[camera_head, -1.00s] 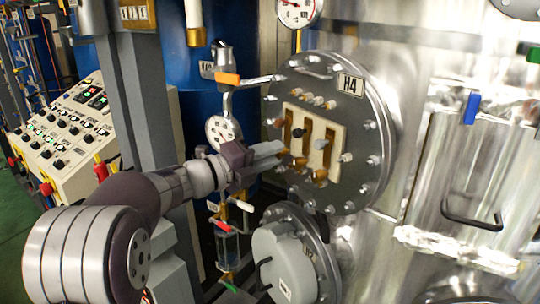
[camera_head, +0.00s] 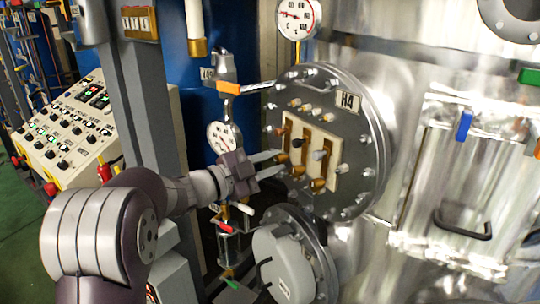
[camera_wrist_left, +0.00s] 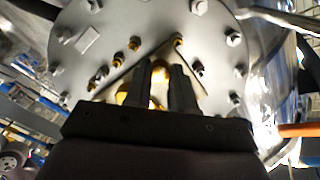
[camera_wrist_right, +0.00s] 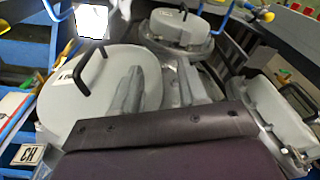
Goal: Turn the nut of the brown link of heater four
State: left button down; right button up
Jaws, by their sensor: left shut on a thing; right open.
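Heater four is the round grey flange (camera_head: 362,152) with the label H4 (camera_head: 347,101). A cream plate (camera_head: 326,140) on it carries several upright brown links, one of them the brown link (camera_head: 306,150), with brass and pale nuts at their ends. My left gripper (camera_head: 283,162) reaches in from the left at the plate's left edge. Its jaws are shut on a brass-coloured nut (camera_wrist_left: 160,74), which shows between the dark fingers in the left wrist view; the fingers hide part of it. My right gripper (camera_wrist_right: 160,82) is open, with nothing between its fingers.
Below heater four is a pale grey rounded cover (camera_head: 277,262) with a black handle. A pipe with an orange lever (camera_head: 229,88) and a gauge (camera_head: 221,136) stand left of the flange. A control panel (camera_head: 72,130) is far left. A shiny metal tank (camera_head: 450,185) is at right.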

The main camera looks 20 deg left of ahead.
pick_arm(q)
jog(key=n+p, duration=0.3)
jog(key=n, duration=0.2)
jog(key=shift+r+p, duration=0.1)
jog(key=shift+p, duration=0.3)
jog(key=shift+f+n+p, duration=0.2)
jog(key=shift+n+p, duration=0.7)
jog(key=shift+n, duration=0.6)
jog(key=shift+f, duration=0.1)
jog(key=shift+d, duration=0.1)
jog(key=c, duration=0.9)
grip_release()
jog(key=shift+c, duration=0.2)
